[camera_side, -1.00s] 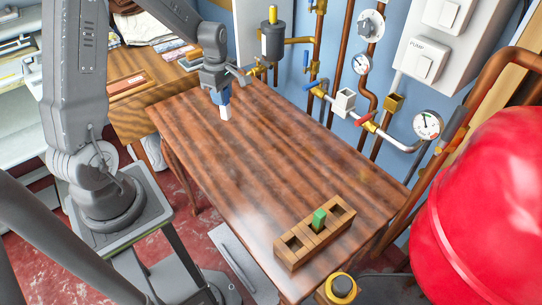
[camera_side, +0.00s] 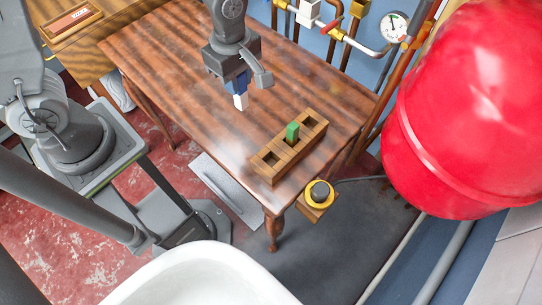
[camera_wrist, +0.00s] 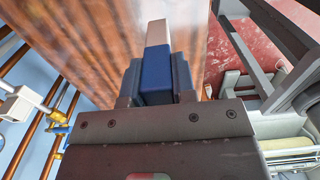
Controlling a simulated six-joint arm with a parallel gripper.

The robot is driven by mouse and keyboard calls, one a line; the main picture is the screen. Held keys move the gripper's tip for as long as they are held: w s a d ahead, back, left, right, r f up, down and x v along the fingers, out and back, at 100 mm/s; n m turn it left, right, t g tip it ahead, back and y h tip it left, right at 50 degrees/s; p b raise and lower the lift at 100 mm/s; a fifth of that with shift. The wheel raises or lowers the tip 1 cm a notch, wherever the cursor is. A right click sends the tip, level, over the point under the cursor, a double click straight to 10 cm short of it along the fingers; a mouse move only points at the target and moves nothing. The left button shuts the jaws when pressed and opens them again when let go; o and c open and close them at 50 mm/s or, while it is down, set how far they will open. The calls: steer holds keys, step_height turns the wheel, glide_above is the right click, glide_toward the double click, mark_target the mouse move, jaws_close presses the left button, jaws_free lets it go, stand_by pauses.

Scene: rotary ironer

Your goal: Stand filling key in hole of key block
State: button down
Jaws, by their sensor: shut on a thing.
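My gripper (camera_side: 238,80) is shut on a blue and white key, taken to be the filling key (camera_side: 240,101), and holds it with its white end down above the table. In the wrist view its blue part (camera_wrist: 156,80) sits between the jaws and its white end sticks out beyond them. The wooden key block (camera_side: 288,161) lies near the table's near right corner. A green key stands upright in its middle hole (camera_side: 292,132). The near hole and the far hole look empty. My gripper is left of and beyond the block, apart from it.
The wooden table (camera_side: 190,85) is clear around the gripper. A yellow and black round part (camera_side: 319,193) is by the table's near right corner. A big red tank (camera_side: 470,100) stands at the right. Pipes and a gauge (camera_side: 394,27) run behind the table.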

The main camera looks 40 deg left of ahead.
steer(key=shift+s+d+f, duration=0.35)
steer(key=shift+d+f, duration=1.45)
steer(key=shift+d, duration=0.05)
steer(key=shift+s+d+f, duration=0.35)
steer(key=shift+d+f, duration=1.45)
steer(key=shift+d, duration=0.05)
steer(key=shift+s+d+f, duration=0.35)
steer(key=shift+d+f, duration=1.45)
steer(key=shift+d, duration=0.05)
steer(key=shift+f, duration=0.2)
steer(key=c, duration=0.9)
jaws_free()
steer(key=shift+c, duration=0.2)
steer(key=shift+r, duration=0.1)
step_height(320, 180, up, 12)
steer(key=shift+r, duration=0.2)
